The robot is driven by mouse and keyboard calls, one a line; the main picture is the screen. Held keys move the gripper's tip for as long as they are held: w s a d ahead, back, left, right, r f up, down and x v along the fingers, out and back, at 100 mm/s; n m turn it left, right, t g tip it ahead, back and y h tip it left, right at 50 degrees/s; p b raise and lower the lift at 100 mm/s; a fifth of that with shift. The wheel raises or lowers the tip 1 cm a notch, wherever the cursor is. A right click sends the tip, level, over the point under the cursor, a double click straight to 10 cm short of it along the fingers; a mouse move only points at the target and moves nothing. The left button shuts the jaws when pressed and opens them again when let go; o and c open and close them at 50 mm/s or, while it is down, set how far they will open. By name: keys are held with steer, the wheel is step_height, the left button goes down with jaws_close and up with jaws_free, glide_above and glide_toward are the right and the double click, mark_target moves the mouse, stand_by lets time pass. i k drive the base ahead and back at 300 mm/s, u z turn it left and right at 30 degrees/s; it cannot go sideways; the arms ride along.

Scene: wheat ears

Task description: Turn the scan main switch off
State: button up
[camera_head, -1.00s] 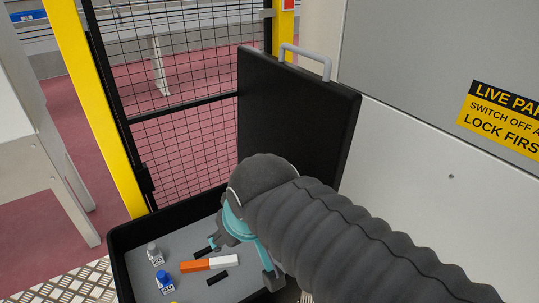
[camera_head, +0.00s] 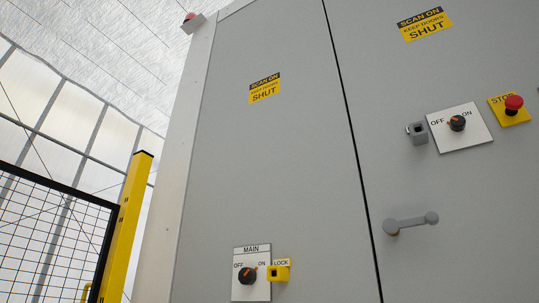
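The switch plate marked MAIN (camera_head: 251,290) is low on the grey cabinet's left door, at the bottom of the head view. Its black rotary knob (camera_head: 247,276) sits between the words OFF on the left and ON on the right. The knob has an orange mark, but it is too small to tell surely which word it points at. A yellow hasp-like part (camera_head: 278,272) marked LOCK is fixed just right of the plate. My gripper and arm are out of view.
On the right door are another OFF/ON switch (camera_head: 457,123), a grey latch part (camera_head: 417,133), a red STOP button (camera_head: 513,103) and a grey handle (camera_head: 410,223). Yellow SCAN ON signs mark both doors. A yellow post (camera_head: 127,225) and mesh fence stand at the left.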

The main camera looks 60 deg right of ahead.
mark_target(247, 275)
steer(key=z, duration=2.75)
steer(key=k, duration=0.7)
steer(key=u, duration=0.8)
